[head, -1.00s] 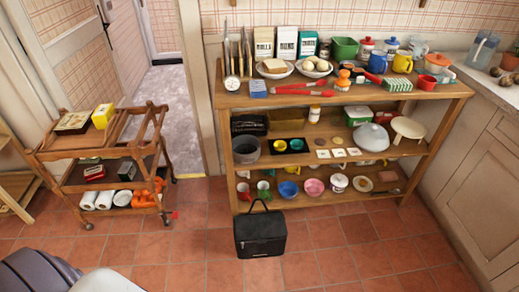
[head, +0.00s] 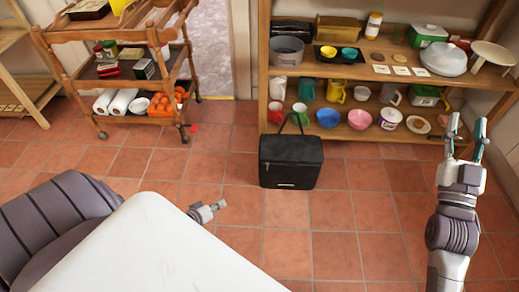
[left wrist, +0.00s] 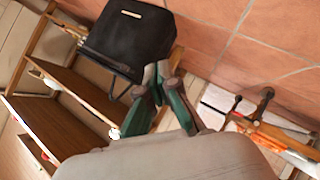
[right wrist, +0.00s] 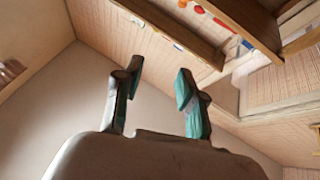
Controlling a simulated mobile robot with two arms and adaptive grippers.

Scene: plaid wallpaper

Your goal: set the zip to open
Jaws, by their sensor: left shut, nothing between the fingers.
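A black box-shaped bag (head: 290,165) with a raised loop handle stands upright on the tiled floor in front of the shelf. A small pale label is low on its front; I cannot make out its zip or how it is set. The bag also shows in the left wrist view (left wrist: 128,42). My left gripper (head: 220,205) is shut and empty, apart from the bag, to its lower left in the head view. It also shows in the left wrist view (left wrist: 158,72). My right gripper (head: 467,130) is open and empty, raised at the right, away from the bag.
A wooden shelf (head: 350,72) with bowls, mugs and pans stands right behind the bag. A wooden trolley (head: 110,85) with paper rolls and jars stands at the left. The floor in front of the bag is clear.

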